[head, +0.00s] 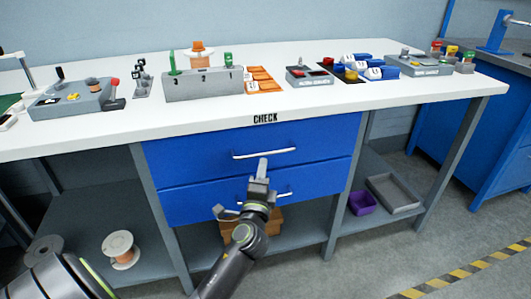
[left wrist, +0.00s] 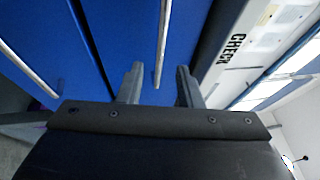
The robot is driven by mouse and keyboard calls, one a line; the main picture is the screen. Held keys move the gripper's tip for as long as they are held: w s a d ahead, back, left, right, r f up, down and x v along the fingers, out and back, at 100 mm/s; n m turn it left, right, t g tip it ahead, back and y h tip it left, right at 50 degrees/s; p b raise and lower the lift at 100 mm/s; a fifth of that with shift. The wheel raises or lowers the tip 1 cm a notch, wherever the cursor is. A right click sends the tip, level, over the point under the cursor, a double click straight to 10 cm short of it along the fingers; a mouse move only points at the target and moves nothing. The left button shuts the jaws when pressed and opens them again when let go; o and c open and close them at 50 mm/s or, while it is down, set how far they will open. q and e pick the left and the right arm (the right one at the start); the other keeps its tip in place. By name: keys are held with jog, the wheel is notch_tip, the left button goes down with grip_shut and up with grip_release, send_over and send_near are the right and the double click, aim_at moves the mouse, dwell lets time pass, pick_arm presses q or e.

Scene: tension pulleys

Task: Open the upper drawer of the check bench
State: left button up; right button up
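The check bench (head: 200,115) has a white top with CHECK on its front edge. Below it are two blue drawers, and the upper drawer (head: 190,157) looks shut. Its silver bar handle (head: 264,154) is in the head view just above my left gripper (head: 263,168). In the left wrist view the same handle (left wrist: 163,45) runs between the two fingers of my left gripper (left wrist: 159,80), which are apart. I cannot tell whether either finger touches it. The lower drawer (head: 190,203) also looks shut, and my gripper partly hides its handle (head: 279,195). My right gripper is not in view.
Lower shelves hold a spool (head: 121,250), a purple bin (head: 362,203) and a grey tray (head: 394,194). A brown box (head: 268,222) sits under the drawers. Fixtures and small parts stand on the bench top. A blue bench (head: 485,150) stands at the right.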

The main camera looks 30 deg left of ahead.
aim_at(265, 153)
pick_arm(q)
jog(key=x, duration=0.7)
jog(key=shift+w+a, duration=0.1)
jog(key=shift+w, duration=0.1)
grip_shut()
